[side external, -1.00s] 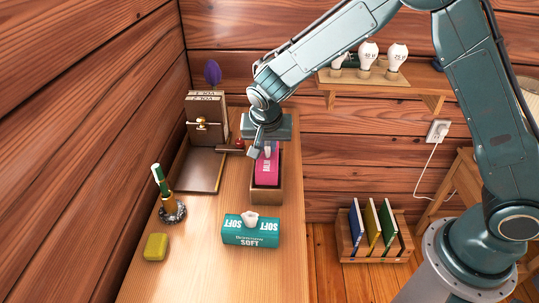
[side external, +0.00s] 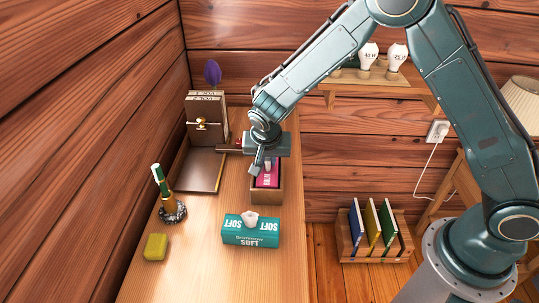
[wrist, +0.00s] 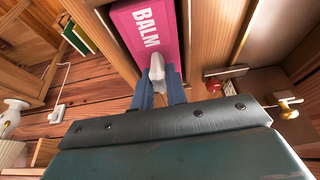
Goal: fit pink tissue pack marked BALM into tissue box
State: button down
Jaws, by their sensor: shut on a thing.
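The pink tissue pack marked BALM (side external: 268,180) is inside the open-topped wooden tissue box (side external: 266,196), with the box walls close around it. In the wrist view the pack (wrist: 148,38) lies between the box's long walls (wrist: 205,45), and its white tissue tuft stands up. My gripper (side external: 266,166) is over the box, its fingers (wrist: 158,80) shut on the tuft. The pack's lower part and its bottom are hidden by the box, so I cannot tell whether it rests on the floor of the box.
A teal SOFT tissue pack (side external: 250,232) lies in front of the box. The desk's right edge is close to the box.

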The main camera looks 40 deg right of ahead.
jog(key=shift+f, duration=0.1)
jog(key=c, duration=1.4)
grip_release()
jog(key=v, duration=1.2)
jog(key=shift+r, duration=0.2)
